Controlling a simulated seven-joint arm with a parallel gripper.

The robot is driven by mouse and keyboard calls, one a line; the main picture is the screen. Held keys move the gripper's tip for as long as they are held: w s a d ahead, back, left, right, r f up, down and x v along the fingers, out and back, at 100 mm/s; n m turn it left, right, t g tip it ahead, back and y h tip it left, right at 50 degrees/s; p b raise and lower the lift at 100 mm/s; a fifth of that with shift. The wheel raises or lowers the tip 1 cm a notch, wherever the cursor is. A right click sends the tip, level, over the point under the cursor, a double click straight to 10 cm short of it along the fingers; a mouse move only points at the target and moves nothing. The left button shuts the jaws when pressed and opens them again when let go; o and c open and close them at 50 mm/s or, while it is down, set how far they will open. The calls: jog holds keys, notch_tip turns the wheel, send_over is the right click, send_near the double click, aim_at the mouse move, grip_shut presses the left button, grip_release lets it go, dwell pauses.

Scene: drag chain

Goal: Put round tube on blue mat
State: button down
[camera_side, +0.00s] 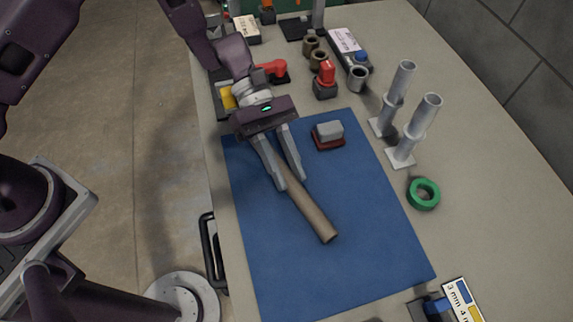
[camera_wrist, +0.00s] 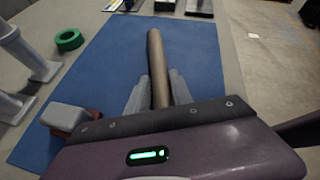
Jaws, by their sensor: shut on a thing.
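The round tube (camera_side: 315,213) is a long brown cylinder over the blue mat (camera_side: 279,265). My gripper (camera_side: 292,186) is shut on the tube, with one finger on each side of it. In the side view the tube slants from the gripper toward the lower right, its open end nearest the mat's middle. In the wrist view the tube (camera_wrist: 157,62) points away from the gripper (camera_wrist: 159,88) over the mat (camera_wrist: 105,62). I cannot tell whether the tube touches the mat or hangs just above it. Its rear part is hidden under the gripper.
A grey and red block (camera_side: 328,133) sits on the mat's upper part. Two grey upright tubes on square bases (camera_side: 392,98) and a green ring (camera_side: 424,194) stand right of the mat. A red-topped piece (camera_side: 326,80) stands behind it. The mat's lower part is clear.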

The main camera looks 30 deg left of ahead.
dwell(0.4)
jog(key=c, duration=1.1)
grip_release()
jog(key=shift+o, duration=0.2)
jog(key=v, duration=0.7)
jog(key=shift+a+r, duration=0.1)
